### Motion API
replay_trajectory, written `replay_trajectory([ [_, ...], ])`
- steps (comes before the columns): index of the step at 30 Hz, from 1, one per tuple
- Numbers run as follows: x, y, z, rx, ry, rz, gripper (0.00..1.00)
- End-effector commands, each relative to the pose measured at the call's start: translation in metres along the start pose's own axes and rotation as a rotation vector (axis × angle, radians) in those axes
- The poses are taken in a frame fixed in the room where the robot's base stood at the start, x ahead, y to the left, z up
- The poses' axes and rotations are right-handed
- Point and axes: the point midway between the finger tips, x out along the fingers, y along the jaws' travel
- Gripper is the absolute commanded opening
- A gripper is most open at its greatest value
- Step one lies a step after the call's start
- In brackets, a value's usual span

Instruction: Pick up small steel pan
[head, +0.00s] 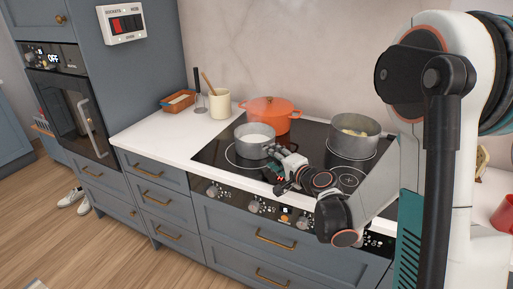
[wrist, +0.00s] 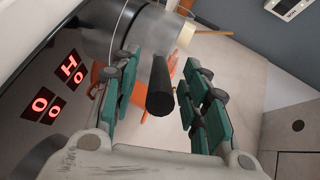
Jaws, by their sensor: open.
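The small steel pan (head: 254,148) stands on the left front part of the black hob (head: 212,152), with something white inside. In the wrist view the pan's grey side (wrist: 112,28) fills the upper left. Its black handle (wrist: 160,92) points toward the wrist camera. My gripper (head: 276,160) is at the pan's near right side. In the wrist view my gripper (wrist: 160,70) is open, with a teal-padded finger on each side of the handle. Gaps show between the handle and both fingers. In the head view the handle is hidden by my gripper.
An orange casserole (head: 268,116) stands behind the pan. A larger steel pot (head: 354,142) with pale contents stands to the right. A cream utensil crock (head: 220,104) and an orange tray (head: 178,103) are on the white counter (head: 155,140) at left. The red hob display (wrist: 68,68) is lit.

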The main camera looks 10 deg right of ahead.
Motion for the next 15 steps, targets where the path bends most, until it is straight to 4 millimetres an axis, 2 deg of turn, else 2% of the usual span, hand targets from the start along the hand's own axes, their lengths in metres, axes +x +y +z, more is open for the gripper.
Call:
replay_trajectory([
  [3,0.0106,0.0007,0.0001,0.000,0.000,0.000,0.41],
  [9,0.0108,-0.0006,-0.0004,0.001,0.001,0.000,0.41],
  [12,0.0108,-0.0006,-0.0005,0.001,0.001,0.000,0.19],
  [15,0.0107,-0.0006,-0.0004,0.000,0.001,0.000,0.00],
])
